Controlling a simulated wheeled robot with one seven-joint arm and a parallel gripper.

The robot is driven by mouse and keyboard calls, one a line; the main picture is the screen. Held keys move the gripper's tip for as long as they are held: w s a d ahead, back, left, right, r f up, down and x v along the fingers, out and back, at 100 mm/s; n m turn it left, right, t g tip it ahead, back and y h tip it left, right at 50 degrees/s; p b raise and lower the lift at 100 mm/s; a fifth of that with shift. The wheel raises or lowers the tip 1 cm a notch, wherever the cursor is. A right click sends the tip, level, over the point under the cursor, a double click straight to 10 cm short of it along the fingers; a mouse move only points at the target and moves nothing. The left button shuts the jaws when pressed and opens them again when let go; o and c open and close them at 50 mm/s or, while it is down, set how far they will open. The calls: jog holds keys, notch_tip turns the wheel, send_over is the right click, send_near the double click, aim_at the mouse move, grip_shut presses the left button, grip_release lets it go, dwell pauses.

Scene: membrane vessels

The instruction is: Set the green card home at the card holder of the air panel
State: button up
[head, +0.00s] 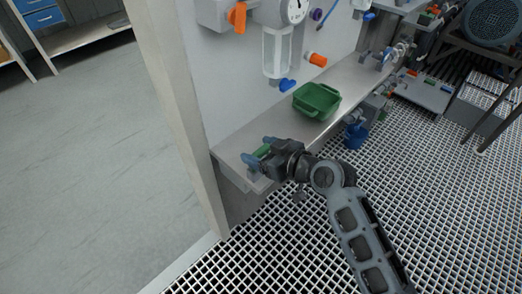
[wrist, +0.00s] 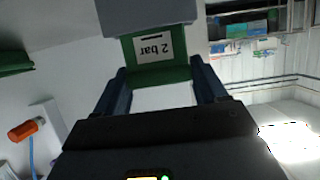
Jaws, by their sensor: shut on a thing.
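My gripper (head: 260,153) is over the near end of the shelf, its blue-grey fingers shut on the green card (head: 263,150). In the wrist view the green card (wrist: 178,75) is between the fingertips of my gripper (wrist: 160,73). It carries a white label reading "2 bar", upside down in this view. A plain grey block (wrist: 145,17), perhaps the card holder, covers the card's far edge. I cannot tell whether the card is inside it or only behind it. The air panel (head: 232,75) rises behind the shelf.
A green tray (head: 316,101) stands on the shelf (head: 232,152), right of my gripper. An orange knob (head: 317,60) and a clear filter bowl (head: 278,52) with a blue valve project from the panel. A pale post (head: 168,100) borders the shelf's left end. A blue cup (head: 356,136) is below the shelf.

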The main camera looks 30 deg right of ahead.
jog(key=shift+f, duration=0.1)
jog(key=o, duration=1.1)
jog(key=shift+s, duration=0.1)
jog(key=v, duration=0.7)
jog(key=shift+s+d+r+b, duration=0.15)
jog(key=shift+s+r+b, duration=0.05)
jog(key=shift+s+b, duration=0.1)
